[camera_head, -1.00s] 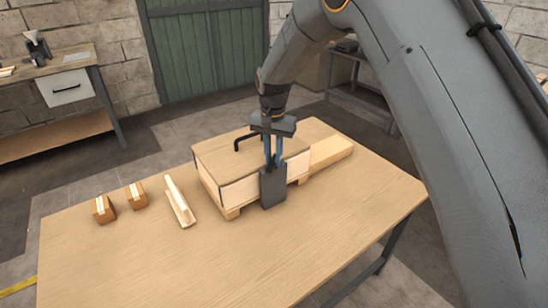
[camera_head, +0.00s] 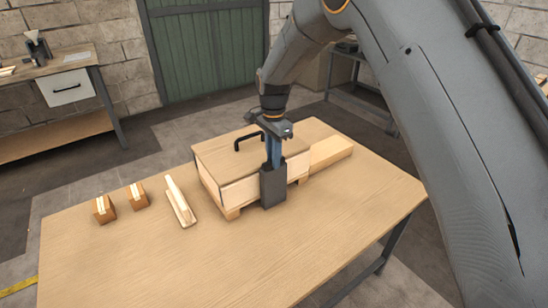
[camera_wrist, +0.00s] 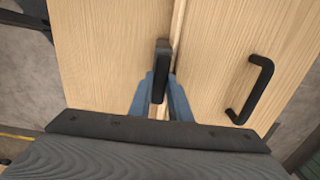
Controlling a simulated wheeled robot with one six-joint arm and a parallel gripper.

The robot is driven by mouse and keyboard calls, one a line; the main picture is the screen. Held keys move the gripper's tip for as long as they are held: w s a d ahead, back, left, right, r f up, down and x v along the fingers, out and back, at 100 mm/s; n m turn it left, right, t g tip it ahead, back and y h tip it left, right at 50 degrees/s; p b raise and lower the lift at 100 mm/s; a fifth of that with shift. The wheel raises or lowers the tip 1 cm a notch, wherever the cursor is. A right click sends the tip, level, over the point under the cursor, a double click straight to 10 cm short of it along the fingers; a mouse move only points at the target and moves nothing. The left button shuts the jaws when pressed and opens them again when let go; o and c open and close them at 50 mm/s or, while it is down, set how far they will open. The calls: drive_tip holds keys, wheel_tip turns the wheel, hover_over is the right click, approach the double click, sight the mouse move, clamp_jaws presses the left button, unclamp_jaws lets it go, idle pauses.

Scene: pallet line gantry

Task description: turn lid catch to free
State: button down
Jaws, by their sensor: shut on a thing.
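The lid catch (camera_wrist: 162,62) is a short black bar in the middle of the wrist view, over the seam at the edge of the lid. My gripper (camera_wrist: 160,88) has its blue fingers on both sides of it, shut on it. In the head view my gripper (camera_head: 273,158) points down at the crate's front edge, hiding the catch. A dark grey block (camera_head: 273,188) stands against the crate front just below. The wooden lid (camera_head: 225,157) lies flat and closed on the crate (camera_head: 240,192). Its black handle (camera_head: 250,139) also shows in the wrist view (camera_wrist: 252,90).
The crate stands on a wooden table (camera_head: 240,255). Left of it lie a pale wooden piece (camera_head: 180,203) and two small brown blocks (camera_head: 104,209) (camera_head: 137,196). A light wooden piece (camera_head: 331,151) adjoins the crate's right side. The table front is clear.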

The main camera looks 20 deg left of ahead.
idle(0.4)
drive_tip(key=c, duration=1.6)
unclamp_jaws()
drive_tip(key=shift+c, duration=0.2)
drive_tip(key=shift+r+b, duration=1.05)
drive_tip(key=shift+r, duration=2.9)
